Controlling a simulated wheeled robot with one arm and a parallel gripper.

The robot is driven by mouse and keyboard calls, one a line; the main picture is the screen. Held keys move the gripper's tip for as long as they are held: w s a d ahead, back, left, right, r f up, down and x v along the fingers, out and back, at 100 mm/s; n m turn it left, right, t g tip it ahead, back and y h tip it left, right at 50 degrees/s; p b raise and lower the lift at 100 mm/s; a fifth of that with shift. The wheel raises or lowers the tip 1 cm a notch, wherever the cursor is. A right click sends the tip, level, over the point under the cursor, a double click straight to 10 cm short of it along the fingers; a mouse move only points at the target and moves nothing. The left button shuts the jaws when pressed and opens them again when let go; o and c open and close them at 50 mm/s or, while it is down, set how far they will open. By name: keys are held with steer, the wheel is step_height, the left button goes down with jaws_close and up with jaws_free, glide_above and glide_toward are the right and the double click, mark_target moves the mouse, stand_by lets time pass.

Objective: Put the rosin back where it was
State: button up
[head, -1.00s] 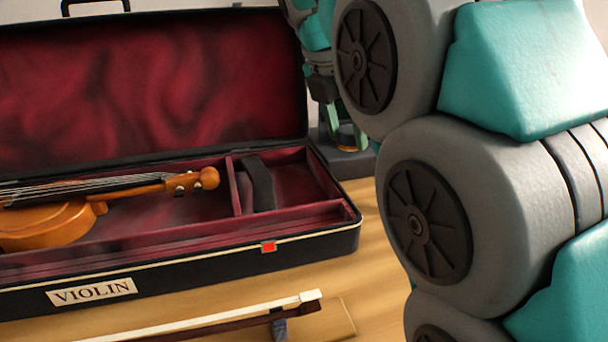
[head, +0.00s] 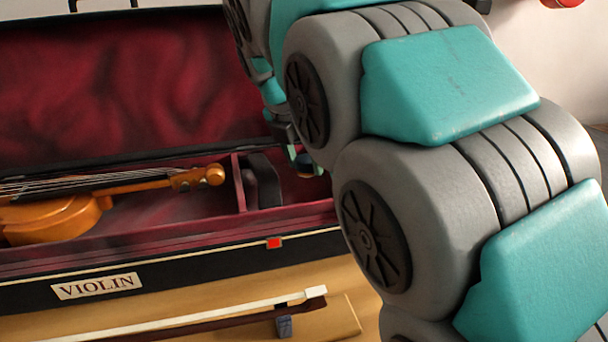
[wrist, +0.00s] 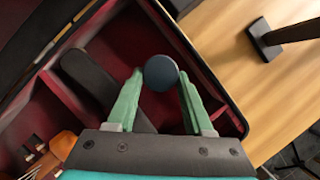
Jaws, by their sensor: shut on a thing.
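The rosin, a dark blue round cake, sits between my gripper's green fingertips in the wrist view (wrist: 161,73). It also shows in the head view (head: 307,168), partly behind my arm. My gripper (wrist: 158,82) is shut on it and holds it over the right end of the open violin case (head: 300,245). In the wrist view, the case's red-lined end compartment (wrist: 178,122) lies below and around the fingers. A long black padded piece (wrist: 92,80) lies in the case beside the left finger. The height of the rosin above the compartment floor is hard to tell.
A violin (head: 60,218) lies in the case's main part, left of a red divider (head: 239,180). The bow (head: 200,322) rests on a small block in front of the case. A dark-based post (wrist: 265,40) stands on the wooden table beyond the case, where the table is clear.

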mark_target(302, 168)
steer(key=shift+f, duration=1.65)
steer(key=o, duration=1.2)
steer(key=shift+f, duration=0.15)
steer(key=v, duration=1.2)
